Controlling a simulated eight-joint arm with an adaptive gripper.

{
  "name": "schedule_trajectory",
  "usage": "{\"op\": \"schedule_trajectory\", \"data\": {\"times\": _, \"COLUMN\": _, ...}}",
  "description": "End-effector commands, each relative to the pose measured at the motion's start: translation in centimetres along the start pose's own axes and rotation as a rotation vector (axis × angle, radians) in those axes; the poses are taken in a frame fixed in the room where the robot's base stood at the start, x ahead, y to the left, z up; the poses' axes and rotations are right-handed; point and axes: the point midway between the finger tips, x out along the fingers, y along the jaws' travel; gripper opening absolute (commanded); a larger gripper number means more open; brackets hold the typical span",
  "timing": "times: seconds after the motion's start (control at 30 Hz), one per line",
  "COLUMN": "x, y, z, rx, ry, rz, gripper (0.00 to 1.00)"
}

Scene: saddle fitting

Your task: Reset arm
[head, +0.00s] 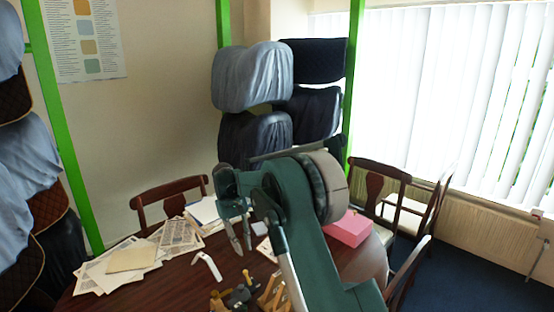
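My gripper (240,240) hangs at the end of my green arm in the head view, above the dark wooden table (180,283). Its fingers point down and appear spread apart, with nothing visible between them. My arm rises from the bottom of the view and bends over at a large round joint. The arm hides part of the table and part of what lies behind it.
Papers (130,262) and a white angled object (207,266) lie on the table. A pink box (348,228) stands right of my arm. Wooden chairs (170,200) surround the table. Saddles hang on green-post racks (252,77) behind and at left.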

Motion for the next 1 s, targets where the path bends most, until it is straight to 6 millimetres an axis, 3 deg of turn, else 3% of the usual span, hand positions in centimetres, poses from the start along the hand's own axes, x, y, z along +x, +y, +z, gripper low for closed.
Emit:
{"op": "schedule_trajectory", "data": {"times": 0.5, "x": -5.0, "y": 4.2, "z": 7.9, "rx": 0.066, "ry": 0.118, "rz": -0.011, "gripper": 0.19}}
{"op": "schedule_trajectory", "data": {"times": 1.0, "x": -8.3, "y": 7.5, "z": 16.7, "rx": 0.139, "ry": 0.239, "rz": -0.021, "gripper": 0.19}}
